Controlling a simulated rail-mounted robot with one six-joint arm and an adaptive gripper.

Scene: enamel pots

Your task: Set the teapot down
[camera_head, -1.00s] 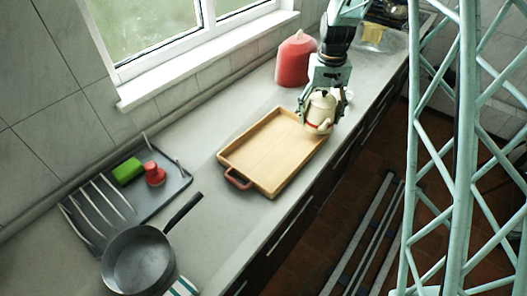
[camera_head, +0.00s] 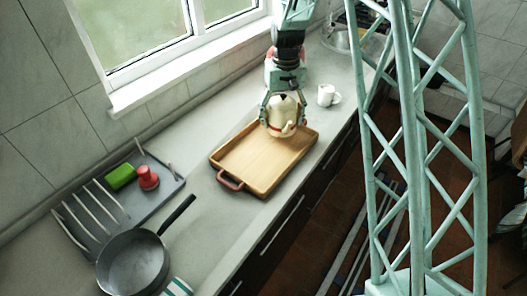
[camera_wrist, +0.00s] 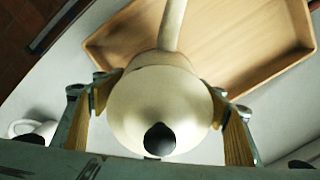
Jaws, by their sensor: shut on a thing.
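The cream teapot (camera_head: 281,112) has a red band and a black knob. In the head view it is upright in my gripper (camera_head: 284,124), in front of the far end of the wooden tray (camera_head: 230,158). In the wrist view the teapot (camera_wrist: 160,105) fills the middle, with a finger closed on each side and a long spout or handle pointing up the picture towards the tray (camera_wrist: 215,45). My gripper (camera_wrist: 160,95) is shut on its body. The teapot's underside is hidden, so I cannot tell whether it touches the tray.
A white mug (camera_head: 326,95) stands on the counter right of the teapot. A grey rack (camera_head: 95,205) with a green block (camera_head: 121,176) and red object (camera_head: 148,178), and a frying pan (camera_head: 133,263), lie left. Most of the tray floor is bare.

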